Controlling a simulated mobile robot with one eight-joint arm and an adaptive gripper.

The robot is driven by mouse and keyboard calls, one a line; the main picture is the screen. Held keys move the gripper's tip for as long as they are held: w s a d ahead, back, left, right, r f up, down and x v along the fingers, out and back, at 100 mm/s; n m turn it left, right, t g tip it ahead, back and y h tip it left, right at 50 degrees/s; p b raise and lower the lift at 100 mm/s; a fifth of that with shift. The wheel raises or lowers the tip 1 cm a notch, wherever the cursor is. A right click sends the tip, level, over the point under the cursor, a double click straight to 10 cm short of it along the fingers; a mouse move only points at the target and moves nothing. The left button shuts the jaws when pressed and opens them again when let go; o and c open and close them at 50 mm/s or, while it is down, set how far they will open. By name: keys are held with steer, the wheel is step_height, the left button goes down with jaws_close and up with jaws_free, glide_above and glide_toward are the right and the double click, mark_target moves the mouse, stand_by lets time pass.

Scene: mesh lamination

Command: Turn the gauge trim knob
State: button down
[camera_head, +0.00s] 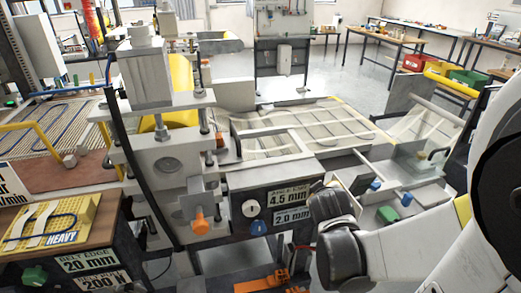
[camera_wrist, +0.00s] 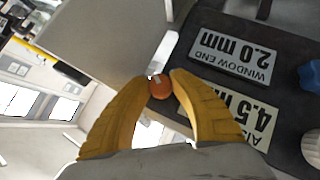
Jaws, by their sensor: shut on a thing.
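A small round orange-brown knob (camera_wrist: 159,87) with a pale mark on it sits between the tips of my gripper's yellow fingers (camera_wrist: 162,84) in the wrist view. The fingers are shut on it from both sides. It lies beside the dark panel with the 2.0 mm plate (camera_wrist: 234,55) and 4.5 mm plate (camera_wrist: 243,117). In the head view my gripper (camera_head: 335,215) is at the right end of this panel (camera_head: 235,193). The fingertips and the held knob are hidden there.
A white dial (camera_head: 250,208) and blue knob (camera_head: 258,228) are left of the plates. Another orange knob (camera_head: 199,224) is on the machine further left.

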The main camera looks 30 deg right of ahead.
steer(key=shift+d+m+t+y+p, duration=0.1)
steer(key=shift+m+t+y+p, duration=0.2)
steer(key=shift+m+y+p, duration=0.75)
steer(key=shift+n+y+b, duration=0.25)
steer(key=shift+y+b, duration=0.15)
steer(key=shift+y, duration=0.05)
steer(key=c, duration=1.1)
jaws_free()
